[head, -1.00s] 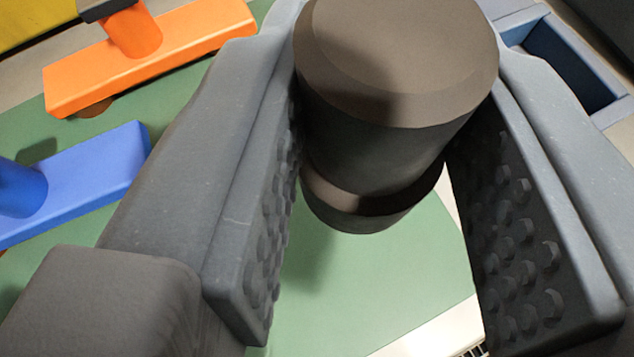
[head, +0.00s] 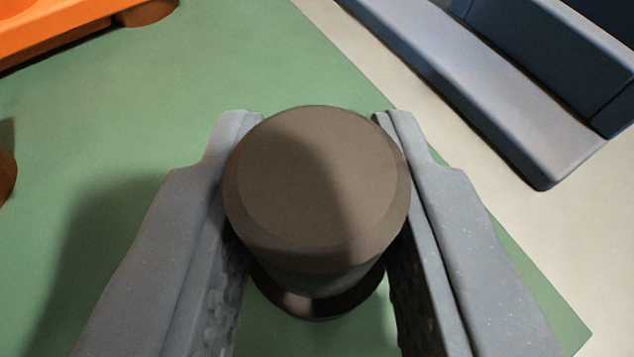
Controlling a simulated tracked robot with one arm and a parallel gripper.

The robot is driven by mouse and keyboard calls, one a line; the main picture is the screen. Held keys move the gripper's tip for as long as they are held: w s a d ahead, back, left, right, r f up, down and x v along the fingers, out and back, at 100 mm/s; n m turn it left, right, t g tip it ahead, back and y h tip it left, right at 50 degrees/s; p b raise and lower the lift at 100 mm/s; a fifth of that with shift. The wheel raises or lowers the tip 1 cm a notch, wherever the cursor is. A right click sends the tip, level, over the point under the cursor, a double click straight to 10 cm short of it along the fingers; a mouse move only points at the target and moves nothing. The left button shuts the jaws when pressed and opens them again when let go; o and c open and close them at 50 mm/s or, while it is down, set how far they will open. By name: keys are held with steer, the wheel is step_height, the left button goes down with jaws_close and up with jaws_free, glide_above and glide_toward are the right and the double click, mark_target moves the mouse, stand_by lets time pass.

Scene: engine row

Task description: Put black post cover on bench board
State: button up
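The black post cover (head: 318,185) is a dark brownish-black cylinder with a bevelled flat top and a band near its lower end. It is upright in the middle of the view, top towards me. My gripper (head: 315,125) has one grey finger on each side of it and is shut on it; the cover hides part of the fingertips and the contact. The green bench board (head: 130,140) lies under the cover and fills much of the view. I cannot tell whether the cover's lower end touches the board.
An orange bar (head: 60,25) is at the top left, with a brown round part beside it. A brown edge shows at the far left. A blue-grey tray (head: 490,110) stands at the upper right, beyond the board's edge on a pale surface.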

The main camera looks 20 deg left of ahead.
steer(key=shift+s+f, duration=0.1)
steer(key=shift+f, duration=0.15)
steer(key=shift+s+f, duration=0.25)
steer(key=shift+f, duration=0.25)
steer(key=o, duration=0.8)
steer(key=shift+f, duration=0.1)
steer(key=shift+o, duration=1)
steer(key=shift+s+d+f, duration=0.1)
steer(key=shift+s+f, duration=0.05)
steer(key=shift+f, duration=0.05)
steer(key=shift+w+r, duration=0.2)
steer(key=shift+r, duration=0.45)
steer(key=v, duration=0.4)
steer(key=p+v, duration=0.1)
steer(key=v, duration=0.3)
steer(key=r+v, duration=0.1)
steer(key=v, duration=0.2)
steer(key=shift+s+r, duration=0.1)
steer(key=shift+s, duration=0.1)
steer(key=shift+d, duration=0.1)
